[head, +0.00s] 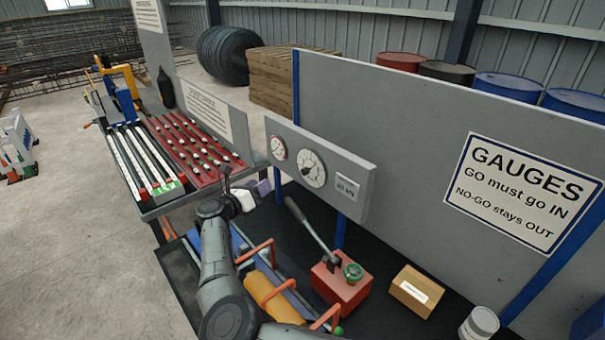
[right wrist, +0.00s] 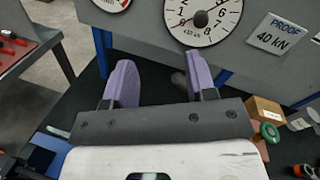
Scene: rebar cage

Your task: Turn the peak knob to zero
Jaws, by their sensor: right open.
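The large white dial (head: 312,168) sits on the grey gauge panel, with a dark round knob at its centre. In the right wrist view the dial (right wrist: 227,14) shows at the top, cut off by the frame edge, and its dark centre knob (right wrist: 200,19) is visible. The needle reading is too small to tell. My right gripper (head: 262,189) is left of and below the dial, apart from it. In the right wrist view its purple fingers (right wrist: 160,80) are spread with nothing between them. My left gripper is not in view.
A smaller red-marked gauge (head: 278,149) and a "40 kN" plate (head: 346,187) flank the dial. Below stand a red pump (head: 341,285) with a raised lever, an orange cylinder (head: 272,297) and a cardboard box (head: 415,291). A rack table (head: 150,217) is at left.

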